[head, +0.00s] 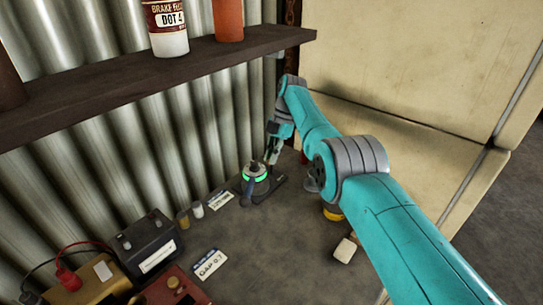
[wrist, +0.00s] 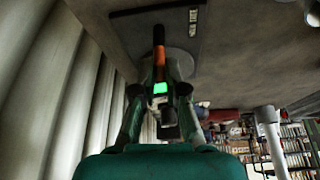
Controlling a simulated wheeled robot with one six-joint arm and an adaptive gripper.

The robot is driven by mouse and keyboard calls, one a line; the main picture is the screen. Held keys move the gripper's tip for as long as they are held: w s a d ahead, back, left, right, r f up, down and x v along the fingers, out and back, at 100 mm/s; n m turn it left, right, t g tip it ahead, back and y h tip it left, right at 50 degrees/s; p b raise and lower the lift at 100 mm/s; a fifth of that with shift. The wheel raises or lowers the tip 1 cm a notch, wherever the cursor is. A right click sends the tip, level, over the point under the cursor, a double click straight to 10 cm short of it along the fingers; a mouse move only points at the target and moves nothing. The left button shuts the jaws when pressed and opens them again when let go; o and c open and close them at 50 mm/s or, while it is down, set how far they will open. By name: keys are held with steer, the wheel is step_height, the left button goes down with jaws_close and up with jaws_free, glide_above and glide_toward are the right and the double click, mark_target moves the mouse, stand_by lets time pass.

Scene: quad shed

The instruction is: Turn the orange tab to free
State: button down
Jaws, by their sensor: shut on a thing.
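The orange tab (wrist: 159,56) shows in the wrist view as a short orange piece with a dark end, in line with my fingertips. My gripper (wrist: 160,75) is shut on it, with one finger on each side. In the head view my gripper (head: 271,157) reaches down beside a small round device (head: 255,172) with a green-lit ring, standing on a dark base. A green light (wrist: 160,88) also shows between my fingers in the wrist view. My fingers and arm partly hide the tab, so I cannot read its setting.
A corrugated wall (head: 120,150) rises behind, with a dark shelf (head: 150,80) above bearing a brake fluid bottle (head: 167,28). A battery (head: 150,247), small jars (head: 190,216) and labels (head: 210,263) lie left and in front. A pale panel (head: 410,60) stands at right.

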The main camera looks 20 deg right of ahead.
steer(key=c, duration=1.2)
jaws_free()
step_height(320, 180, up, 10)
